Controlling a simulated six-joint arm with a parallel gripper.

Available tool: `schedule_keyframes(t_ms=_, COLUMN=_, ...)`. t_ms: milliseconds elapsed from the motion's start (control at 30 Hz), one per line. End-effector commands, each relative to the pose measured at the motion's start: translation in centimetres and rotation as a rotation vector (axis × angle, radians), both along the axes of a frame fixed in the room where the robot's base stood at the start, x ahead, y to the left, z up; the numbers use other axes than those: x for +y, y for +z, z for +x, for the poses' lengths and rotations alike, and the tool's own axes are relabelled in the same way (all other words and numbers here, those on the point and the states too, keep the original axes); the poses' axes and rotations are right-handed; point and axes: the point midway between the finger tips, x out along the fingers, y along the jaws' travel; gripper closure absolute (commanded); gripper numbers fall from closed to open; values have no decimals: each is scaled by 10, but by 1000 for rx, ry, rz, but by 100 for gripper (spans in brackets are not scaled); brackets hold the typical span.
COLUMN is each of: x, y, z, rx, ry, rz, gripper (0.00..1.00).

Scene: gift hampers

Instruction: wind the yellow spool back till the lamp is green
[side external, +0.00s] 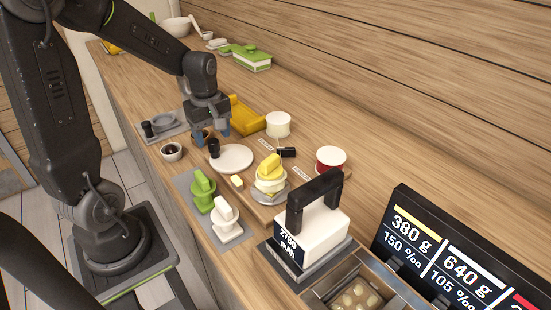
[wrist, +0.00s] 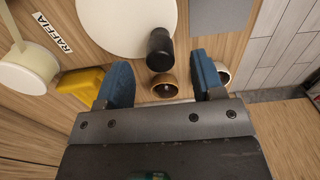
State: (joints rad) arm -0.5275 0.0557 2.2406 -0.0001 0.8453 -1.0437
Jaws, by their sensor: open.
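The yellow spool (side external: 269,163) appears to be the yellow-topped piece on a cream, layered body. It stands on a small grey dish on the wooden board, right of the white disc (side external: 231,158). My gripper (side external: 212,133) is open and empty, pointing down behind and left of that disc, apart from the spool. In the wrist view, the open blue fingers (wrist: 160,62) straddle a black knob (wrist: 160,45) at the white disc's edge; whether they are level with it is unclear. I cannot pick out a green lamp in either view.
Green (side external: 203,192) and white (side external: 225,216) upright pieces stand on a grey mat. A white battery block (side external: 316,234) with a black handle stands in front right. A red-and-white drum (side external: 331,158) and a white drum (side external: 278,124) flank the board. A display (side external: 455,262) stands right.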

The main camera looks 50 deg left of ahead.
Motion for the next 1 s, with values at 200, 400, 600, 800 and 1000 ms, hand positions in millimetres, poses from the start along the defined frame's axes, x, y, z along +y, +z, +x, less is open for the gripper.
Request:
schedule_keyframes(t_ms=200, x=0, y=22, z=0, rx=-3, ry=0, rz=2, gripper=38)
schedule_keyframes(t_ms=400, x=0, y=41, z=0, rx=-3, ry=0, rz=2, gripper=38)
schedule_keyframes(t_ms=600, x=0, y=53, z=0, rx=-1, ry=0, rz=0, gripper=38)
schedule_keyframes(t_ms=800, x=0, y=54, z=0, rx=0, ry=0, rz=0, gripper=38)
schedule_keyframes(t_ms=1000, x=0, y=57, z=0, rx=-2, ry=0, rz=1, gripper=38)
